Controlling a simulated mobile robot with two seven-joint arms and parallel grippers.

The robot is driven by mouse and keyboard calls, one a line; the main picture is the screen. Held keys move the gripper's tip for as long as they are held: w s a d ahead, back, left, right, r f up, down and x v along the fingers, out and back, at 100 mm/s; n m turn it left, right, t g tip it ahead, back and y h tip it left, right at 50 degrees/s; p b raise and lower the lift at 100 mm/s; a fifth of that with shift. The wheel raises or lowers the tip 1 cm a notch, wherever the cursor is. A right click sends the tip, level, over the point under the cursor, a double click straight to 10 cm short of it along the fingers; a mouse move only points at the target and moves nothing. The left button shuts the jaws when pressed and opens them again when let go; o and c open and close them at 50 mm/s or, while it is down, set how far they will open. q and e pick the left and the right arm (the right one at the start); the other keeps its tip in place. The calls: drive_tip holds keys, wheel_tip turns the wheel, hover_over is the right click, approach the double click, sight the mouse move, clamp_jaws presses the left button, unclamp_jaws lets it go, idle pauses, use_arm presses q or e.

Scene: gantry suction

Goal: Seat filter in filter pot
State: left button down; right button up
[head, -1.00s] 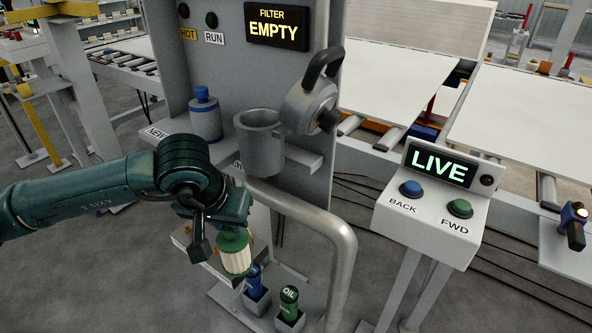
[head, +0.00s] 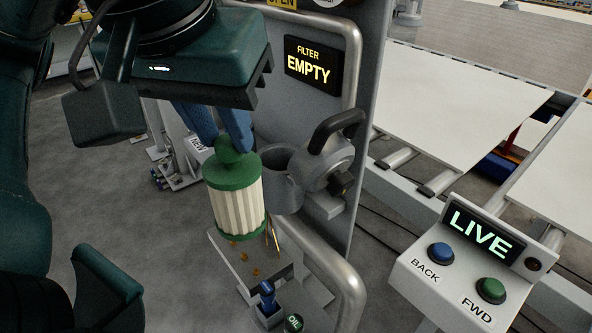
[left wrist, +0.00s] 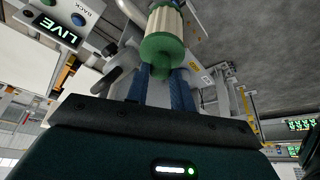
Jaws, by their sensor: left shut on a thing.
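The filter (head: 237,197) has a pleated cream body with green end caps and a green knob on top. My left gripper (head: 222,140) is shut on the knob with its blue fingers and holds the filter nearly upright in the air. The left wrist view also shows the filter (left wrist: 165,32) beyond the fingers. The grey filter pot (head: 285,182) stands just behind and right of the filter, which partly covers it. The filter is outside the pot. The pot's lid (head: 330,162), with a black handle, is swung open to the right. My right gripper is not seen.
A sign (head: 313,64) on the grey panel reads FILTER EMPTY. A bent grey pipe (head: 325,265) runs below the pot. A LIVE console (head: 470,265) stands at right.

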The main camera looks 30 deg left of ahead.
use_arm(q)
drive_tip(key=shift+s+a+r, duration=0.2)
drive_tip(key=shift+s+r, duration=0.05)
drive_tip(key=shift+r, duration=0.25)
drive_tip(key=shift+w+a+r, duration=0.1)
drive_tip(key=shift+w, duration=0.2)
drive_tip(key=w+a, duration=0.4)
drive_tip(key=w, duration=1.3)
wheel_tip(320, 180, down, 12)
drive_tip(key=b, duration=0.2)
drive_tip(key=shift+s, duration=0.35)
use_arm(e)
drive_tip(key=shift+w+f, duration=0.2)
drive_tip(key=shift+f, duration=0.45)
use_arm(q)
drive_tip(key=shift+f, duration=0.3)
drive_tip(key=c, duration=1.2)
unclamp_jaws()
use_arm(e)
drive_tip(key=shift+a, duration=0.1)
